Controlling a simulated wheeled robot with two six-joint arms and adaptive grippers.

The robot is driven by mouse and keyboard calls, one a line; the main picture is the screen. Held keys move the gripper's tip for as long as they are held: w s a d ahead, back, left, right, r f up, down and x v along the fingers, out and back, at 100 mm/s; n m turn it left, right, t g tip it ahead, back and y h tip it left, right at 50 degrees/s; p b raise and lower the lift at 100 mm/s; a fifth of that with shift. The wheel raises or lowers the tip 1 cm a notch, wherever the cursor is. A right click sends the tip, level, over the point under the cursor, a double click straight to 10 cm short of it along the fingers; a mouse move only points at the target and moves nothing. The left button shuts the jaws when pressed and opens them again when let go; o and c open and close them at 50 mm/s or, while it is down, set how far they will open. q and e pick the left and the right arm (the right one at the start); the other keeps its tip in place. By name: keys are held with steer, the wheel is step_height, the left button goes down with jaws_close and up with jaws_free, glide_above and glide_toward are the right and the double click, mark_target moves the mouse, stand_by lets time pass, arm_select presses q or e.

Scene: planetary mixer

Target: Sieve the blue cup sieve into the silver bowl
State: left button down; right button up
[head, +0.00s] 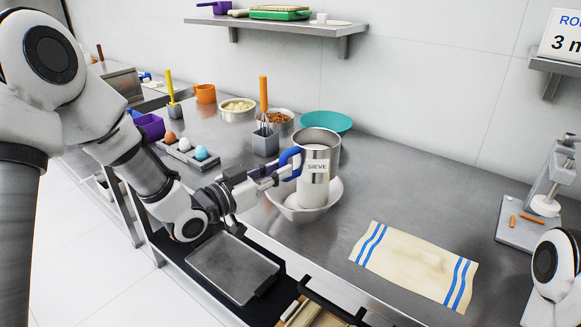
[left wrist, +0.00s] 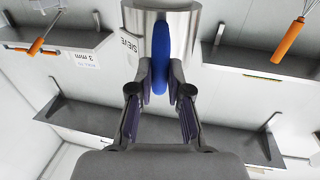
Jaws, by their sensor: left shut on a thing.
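The cup sieve (head: 320,150) is a silver metal cup with a label reading SIEVE and a blue handle. It is held upright over the silver bowl (head: 331,202), which stands on the metal counter. A pale column shows below the cup down into the bowl; I cannot tell whether it is falling powder. My left gripper (head: 287,170) is shut on the blue handle, left of the cup. In the left wrist view, the fingers (left wrist: 160,88) pinch the blue handle (left wrist: 160,58) from both sides, with the metal cup (left wrist: 183,30) beyond. My right gripper is out of view.
A striped towel (head: 412,264) lies right of the bowl. A teal bowl (head: 325,122), a whisk in a grey holder (head: 265,142) and an egg tray (head: 188,155) stand behind and left. A metal stand (head: 546,205) is at the far right. Shelves hang on the wall.

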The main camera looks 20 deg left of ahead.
arm_select(q)
steer(key=a+p, duration=0.1)
steer(key=a, duration=0.4)
steer(key=shift+w+p, duration=0.1)
steer(key=shift+p, duration=0.3)
stand_by(1.2)
